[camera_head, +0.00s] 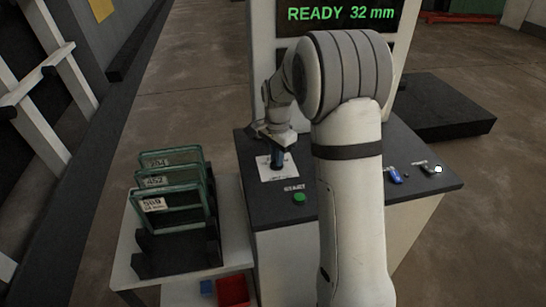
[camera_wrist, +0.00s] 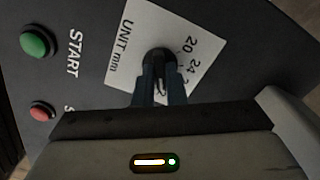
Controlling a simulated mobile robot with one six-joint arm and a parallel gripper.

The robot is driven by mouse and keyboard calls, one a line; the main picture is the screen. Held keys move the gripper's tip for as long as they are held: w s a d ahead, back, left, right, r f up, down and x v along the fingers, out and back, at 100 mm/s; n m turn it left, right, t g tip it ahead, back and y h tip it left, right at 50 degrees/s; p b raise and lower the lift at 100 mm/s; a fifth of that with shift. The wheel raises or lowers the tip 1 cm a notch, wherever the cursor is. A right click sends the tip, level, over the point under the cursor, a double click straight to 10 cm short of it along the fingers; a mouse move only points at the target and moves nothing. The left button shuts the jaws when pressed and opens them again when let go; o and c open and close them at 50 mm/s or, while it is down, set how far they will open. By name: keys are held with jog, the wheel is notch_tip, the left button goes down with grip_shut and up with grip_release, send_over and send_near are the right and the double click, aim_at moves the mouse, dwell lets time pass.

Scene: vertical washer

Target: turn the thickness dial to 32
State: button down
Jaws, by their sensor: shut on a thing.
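The thickness dial (camera_wrist: 158,60) is a dark round knob on a white scale plate (camera_wrist: 133,32) marked "UNIT mm", with 20 and 24 readable; other numbers are hidden behind my gripper. In the head view the scale plate (camera_head: 266,172) lies on the dark console top. My gripper (camera_wrist: 160,78) points down at the dial with its two blue-grey fingers shut on the knob. It also shows in the head view (camera_head: 277,160). The dial's pointer cannot be made out clearly. The display (camera_head: 342,14) above the console reads "READY 32 mm" in green.
A green START button (camera_wrist: 38,40) and a red button (camera_wrist: 41,111) sit beside the scale plate. A rack (camera_head: 178,250) with several green-framed panes stands on a white table at left.

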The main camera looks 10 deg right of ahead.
jog(key=shift+a, duration=0.1)
jog(key=c, duration=1.5)
grip_release()
notch_tip(320, 180, up, 7)
jog(key=shift+r+b, duration=0.2)
jog(key=shift+b, duration=0.15)
jog(key=shift+r, duration=0.2)
